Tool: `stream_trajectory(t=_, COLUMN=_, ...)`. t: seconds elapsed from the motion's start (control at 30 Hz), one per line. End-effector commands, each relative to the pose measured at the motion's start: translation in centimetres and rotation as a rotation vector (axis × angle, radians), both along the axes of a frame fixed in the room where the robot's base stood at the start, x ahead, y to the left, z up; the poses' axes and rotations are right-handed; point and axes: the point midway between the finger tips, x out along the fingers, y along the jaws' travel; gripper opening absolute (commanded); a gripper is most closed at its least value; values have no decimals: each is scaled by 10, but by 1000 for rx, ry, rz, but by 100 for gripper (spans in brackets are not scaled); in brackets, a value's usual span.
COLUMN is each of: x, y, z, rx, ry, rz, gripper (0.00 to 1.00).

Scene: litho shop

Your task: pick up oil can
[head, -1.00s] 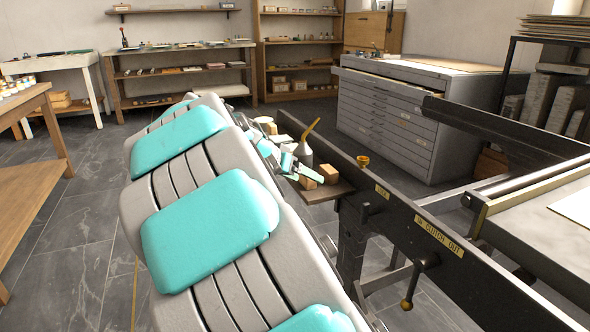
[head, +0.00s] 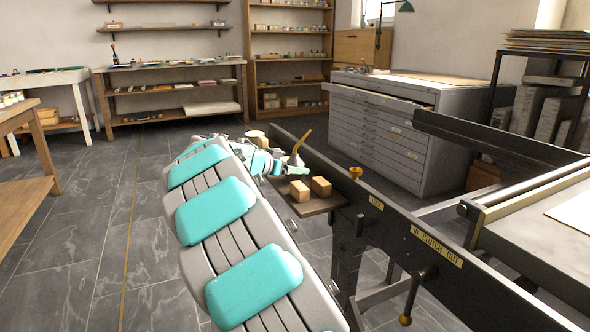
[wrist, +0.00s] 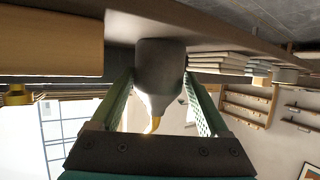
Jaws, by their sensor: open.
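The oil can (head: 296,162), a dark grey body with a thin yellow spout, stands on a small wooden shelf (head: 318,207) on the side of the press. In the wrist view, which is upside down, the can (wrist: 160,62) sits between the two green fingers, spout pointing down in the picture. My gripper (head: 280,172) is open around the can's body at shelf height. In the wrist view my gripper (wrist: 160,85) has its fingers on either side of the can; whether they touch it is unclear. My arm hides part of the shelf.
Two wooden blocks (head: 300,191) (head: 321,186) stand on the shelf, close in front of my gripper. A cream round item (head: 253,137) is behind. Floor at left is clear.

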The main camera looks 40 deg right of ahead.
Motion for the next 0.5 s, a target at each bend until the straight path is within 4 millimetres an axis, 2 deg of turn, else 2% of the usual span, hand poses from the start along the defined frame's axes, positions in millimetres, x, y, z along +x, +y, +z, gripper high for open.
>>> stream_trajectory(t=0.3, x=6, y=-37, z=-19, rx=1, ry=1, rz=-3, gripper=79)
stream_trajectory(t=0.5, x=9, y=-43, z=-22, rx=0, ry=-1, rz=-1, gripper=79)
